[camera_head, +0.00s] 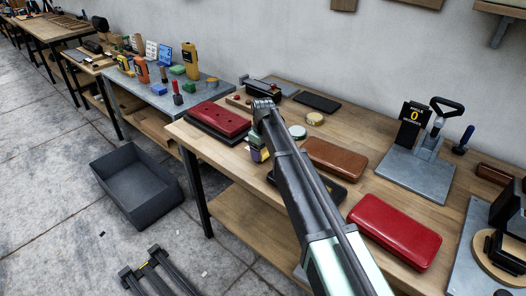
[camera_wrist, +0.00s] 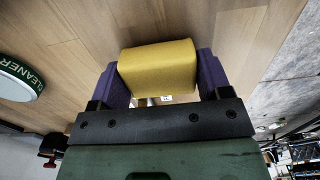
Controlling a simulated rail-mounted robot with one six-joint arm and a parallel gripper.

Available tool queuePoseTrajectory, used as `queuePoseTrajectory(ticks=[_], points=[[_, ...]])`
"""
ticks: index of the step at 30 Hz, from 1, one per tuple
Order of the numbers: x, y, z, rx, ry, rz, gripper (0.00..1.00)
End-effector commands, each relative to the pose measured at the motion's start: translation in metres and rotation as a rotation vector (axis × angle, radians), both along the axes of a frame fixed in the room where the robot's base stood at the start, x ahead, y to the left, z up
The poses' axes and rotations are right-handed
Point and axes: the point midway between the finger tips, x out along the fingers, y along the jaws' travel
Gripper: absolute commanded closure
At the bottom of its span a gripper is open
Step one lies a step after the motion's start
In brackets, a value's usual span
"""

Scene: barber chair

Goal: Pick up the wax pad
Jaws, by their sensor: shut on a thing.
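The wax pad (camera_wrist: 158,66) is a yellow block with rounded edges, held between the two purple fingers of my gripper (camera_wrist: 160,76) in the wrist view. The gripper is shut on it, one finger on each side. In the head view, my gripper (camera_head: 259,152) shows small beside the arm near the front edge of the wooden table (camera_head: 352,203). The yellow of the wax pad (camera_head: 256,155) shows there only in part. I cannot tell whether the pad touches the table.
A red case (camera_head: 217,120) lies left of the gripper. Round tins (camera_head: 298,132), a brown case (camera_head: 333,158) and another red case (camera_head: 395,230) lie to the right. A cleaner tin (camera_wrist: 18,78) shows in the wrist view. A grey bin (camera_head: 137,184) stands on the floor.

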Motion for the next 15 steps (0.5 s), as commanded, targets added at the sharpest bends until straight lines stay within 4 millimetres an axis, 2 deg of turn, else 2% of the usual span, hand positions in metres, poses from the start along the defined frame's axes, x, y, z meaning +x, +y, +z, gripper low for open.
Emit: queuePoseTrajectory(ticks=[5, 8, 12, 15], points=[[0.0, 0.0, 0.042, 0.0, 0.0, 0.0, 0.55], [0.0, 0.0, 0.076, 0.0, 0.0, 0.0, 0.55], [0.0, 0.0, 0.131, 0.0, 0.0, 0.0, 0.55], [0.0, 0.0, 0.162, 0.0, 0.0, 0.0, 0.55]])
